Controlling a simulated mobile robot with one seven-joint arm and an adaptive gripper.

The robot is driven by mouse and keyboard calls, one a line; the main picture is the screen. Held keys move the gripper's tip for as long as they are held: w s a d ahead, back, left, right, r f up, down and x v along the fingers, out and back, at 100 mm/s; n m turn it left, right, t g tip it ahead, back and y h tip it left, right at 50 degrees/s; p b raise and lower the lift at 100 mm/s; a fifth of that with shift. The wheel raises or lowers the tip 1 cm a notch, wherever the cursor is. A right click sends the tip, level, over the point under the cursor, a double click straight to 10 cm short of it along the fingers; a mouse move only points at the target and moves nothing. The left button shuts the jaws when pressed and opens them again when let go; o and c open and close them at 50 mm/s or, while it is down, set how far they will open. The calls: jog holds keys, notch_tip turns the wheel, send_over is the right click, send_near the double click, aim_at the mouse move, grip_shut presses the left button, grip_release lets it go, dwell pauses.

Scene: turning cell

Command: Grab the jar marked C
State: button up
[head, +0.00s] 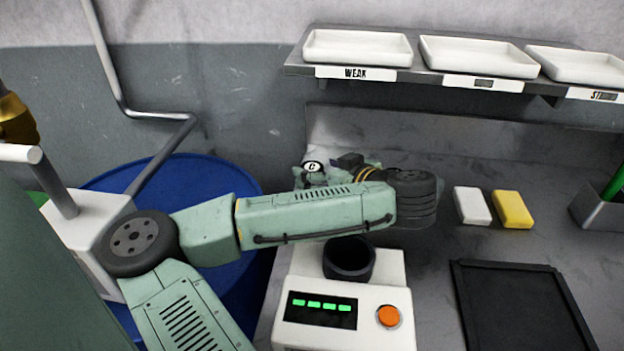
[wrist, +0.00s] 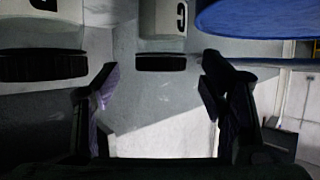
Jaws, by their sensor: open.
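The jar marked C shows in the head view as a round white label with a black C (head: 313,167); the rest of it is mostly hidden by my gripper and arm. In the wrist view the white jar C (wrist: 163,17) with its dark band is at the top, cut by the frame edge. It lies ahead of the gap between my fingers. My gripper (wrist: 160,80) is open, with a finger on each side and nothing between them. A second white jar (wrist: 40,12) with a partly cut-off letter stands at the upper left, beyond the left finger.
A blue drum (head: 215,185) stands left of the bench. A white device (head: 345,325) with a dark round cup (head: 349,258) sits under my forearm. White and yellow blocks (head: 513,209) and a black tray (head: 525,310) lie to the right. Labelled white trays (head: 358,48) line the shelf above.

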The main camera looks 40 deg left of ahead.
aim_at(311, 166)
jog(key=shift+w+a+f, duration=0.1)
jog(key=shift+a+f, duration=0.3)
jog(key=shift+f, duration=0.05)
jog(key=shift+w+a+f+b, duration=0.1)
jog(key=shift+a+f+b, duration=0.25)
jog(key=shift+b, duration=0.55)
jog(key=shift+w+a+f+b, duration=0.15)
jog(key=shift+a+b, duration=0.3)
jog(key=shift+b, duration=0.7)
jog(key=shift+a+b, duration=0.25)
jog(key=shift+b, duration=0.15)
jog(key=shift+r, duration=0.25)
jog(key=shift+c, duration=0.4)
jog(key=c, duration=1.2)
jog(key=shift+r, duration=0.3)
jog(key=shift+c, duration=0.2)
